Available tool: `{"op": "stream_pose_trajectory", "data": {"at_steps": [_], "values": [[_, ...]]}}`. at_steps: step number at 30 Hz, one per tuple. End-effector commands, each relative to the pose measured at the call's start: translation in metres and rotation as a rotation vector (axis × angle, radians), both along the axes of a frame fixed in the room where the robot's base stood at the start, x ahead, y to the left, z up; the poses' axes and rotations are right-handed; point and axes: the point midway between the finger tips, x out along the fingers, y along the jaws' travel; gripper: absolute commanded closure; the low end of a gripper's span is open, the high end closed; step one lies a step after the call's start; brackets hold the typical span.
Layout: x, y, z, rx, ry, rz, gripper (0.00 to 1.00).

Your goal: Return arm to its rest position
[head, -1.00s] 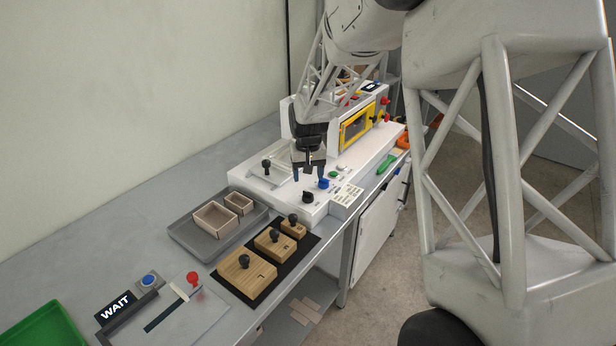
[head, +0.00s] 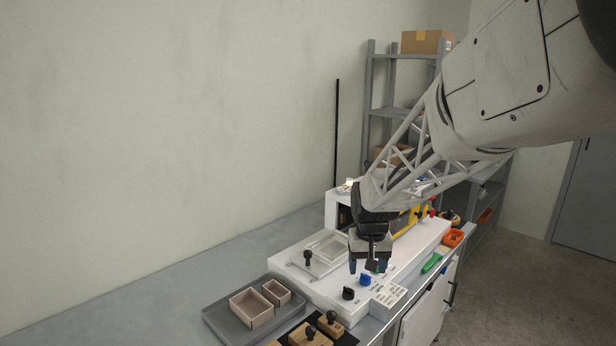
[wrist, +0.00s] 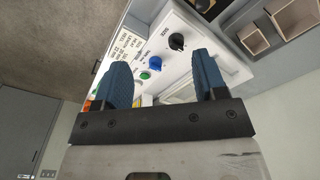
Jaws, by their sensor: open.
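My gripper (head: 367,266) hangs over the white machine (head: 312,281) on the bench, with its fingers pointing down. In the wrist view my gripper (wrist: 163,80) shows two blue fingers spread wide apart with nothing between them. Beyond the fingers, the wrist view shows the machine's panel with a black knob (wrist: 176,41), a blue knob (wrist: 155,63) and a green button (wrist: 144,75). The gripper looks raised above this panel, but its exact height is hard to tell.
A grey tray (head: 224,326) with two open boxes stands left of the machine. Wooden blocks with black knobs (head: 331,325) lie in front. A green-handled tool (head: 432,262) and an orange item (head: 453,238) lie at the right. A shelf (head: 371,90) stands behind. The bench at left is clear.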

Motion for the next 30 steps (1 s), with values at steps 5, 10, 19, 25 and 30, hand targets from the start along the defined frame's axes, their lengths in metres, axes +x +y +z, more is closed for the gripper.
{"op": "stream_pose_trajectory", "data": {"at_steps": [5,10,19,25,30], "values": [[-0.041,-0.007,0.025,0.000,-0.023,-0.005,0.35],[-0.080,-0.013,0.044,0.000,-0.044,-0.009,0.35],[-0.149,-0.023,0.068,0.000,-0.079,-0.018,0.35],[-0.196,-0.028,0.078,-0.001,-0.103,-0.023,0.35],[-0.236,-0.031,0.081,-0.003,-0.122,-0.028,0.35]]}}
